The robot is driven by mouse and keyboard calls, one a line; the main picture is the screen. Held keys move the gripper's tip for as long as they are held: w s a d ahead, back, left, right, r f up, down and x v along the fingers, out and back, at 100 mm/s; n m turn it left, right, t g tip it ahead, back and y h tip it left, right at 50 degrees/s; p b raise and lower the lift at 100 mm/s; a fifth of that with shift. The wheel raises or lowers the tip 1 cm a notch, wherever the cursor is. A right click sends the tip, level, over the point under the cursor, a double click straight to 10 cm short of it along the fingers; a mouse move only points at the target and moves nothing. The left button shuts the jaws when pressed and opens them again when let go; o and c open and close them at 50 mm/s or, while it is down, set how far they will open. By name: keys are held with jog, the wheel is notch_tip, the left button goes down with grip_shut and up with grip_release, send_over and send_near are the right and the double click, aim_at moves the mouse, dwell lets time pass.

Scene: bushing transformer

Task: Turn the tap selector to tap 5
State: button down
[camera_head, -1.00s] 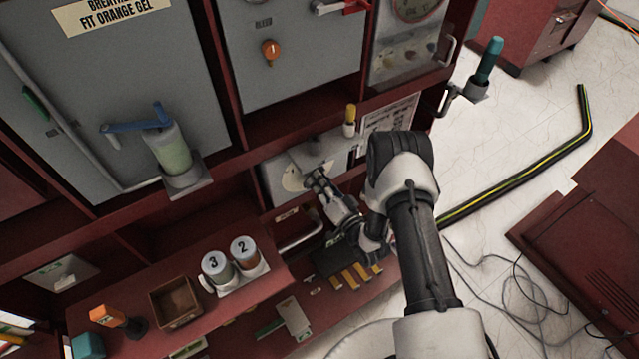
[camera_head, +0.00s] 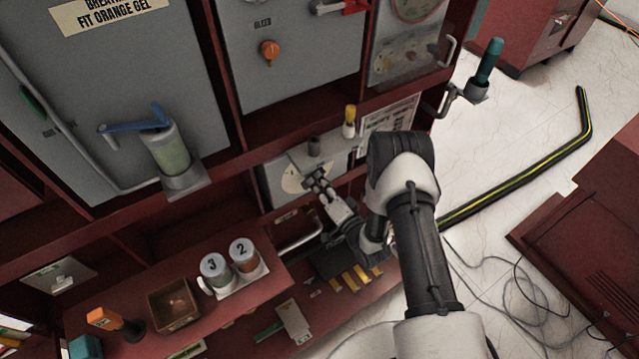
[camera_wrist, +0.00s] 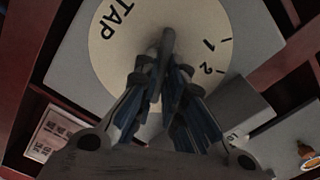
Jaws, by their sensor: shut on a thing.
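The tap selector's round cream dial (camera_wrist: 110,55) fills much of the wrist view, marked TAP and with the numbers 1 and 2 on the right side. Its other numbers are hidden or out of frame. A grey handle (camera_wrist: 167,45) stands out from the dial, and my gripper (camera_wrist: 162,75) is shut on it, one finger on each side. In the head view the dial (camera_head: 292,180) shows on a grey panel, and my gripper (camera_head: 318,180) is at its right side. Which number the handle points to cannot be told.
A yellow-topped peg (camera_head: 349,122) and a printed sheet (camera_head: 390,127) are right of the dial. Jars 3 (camera_head: 215,270) and 2 (camera_head: 244,256) stand on a shelf at lower left. A green breather (camera_head: 168,150) hangs at upper left. Red cabinet edges surround the panel.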

jog(key=c, duration=1.7)
grip_release()
jog(key=v, duration=1.2)
